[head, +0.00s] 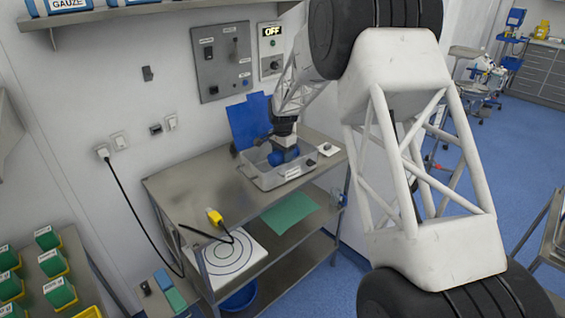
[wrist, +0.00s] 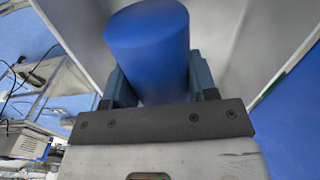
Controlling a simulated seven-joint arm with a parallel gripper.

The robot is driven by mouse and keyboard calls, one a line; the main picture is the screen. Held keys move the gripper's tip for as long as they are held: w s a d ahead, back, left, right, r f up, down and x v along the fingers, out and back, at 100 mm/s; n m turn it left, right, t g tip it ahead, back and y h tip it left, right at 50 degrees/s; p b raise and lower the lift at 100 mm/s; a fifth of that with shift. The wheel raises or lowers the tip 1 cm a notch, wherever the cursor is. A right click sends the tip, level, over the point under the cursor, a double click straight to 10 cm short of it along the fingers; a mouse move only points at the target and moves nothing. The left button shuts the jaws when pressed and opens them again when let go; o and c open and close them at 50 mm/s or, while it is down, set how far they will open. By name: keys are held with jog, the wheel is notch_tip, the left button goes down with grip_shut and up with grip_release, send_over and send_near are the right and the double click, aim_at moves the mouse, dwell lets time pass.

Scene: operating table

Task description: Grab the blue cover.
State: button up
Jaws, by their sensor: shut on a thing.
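My gripper (head: 285,150) is low inside a grey tray (head: 267,184) on the metal cart. In the wrist view, my gripper (wrist: 158,92) is shut on a smooth blue cylinder (wrist: 148,40), with a finger on each side of it. The blue cylinder also shows in the head view (head: 276,158), partly hidden by my gripper. A flat blue sheet-like panel (head: 246,122) stands upright behind the tray, against the wall. I cannot tell for sure which of these two blue things is the cover.
The tray walls are close around my gripper. The steel cart top (head: 190,185) is clear to the left of the tray. A small white item (head: 328,148) lies to the right. A green sheet (head: 290,212) lies on the lower shelf.

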jog(key=shift+r, duration=2.7)
jog(key=shift+r, duration=0.1)
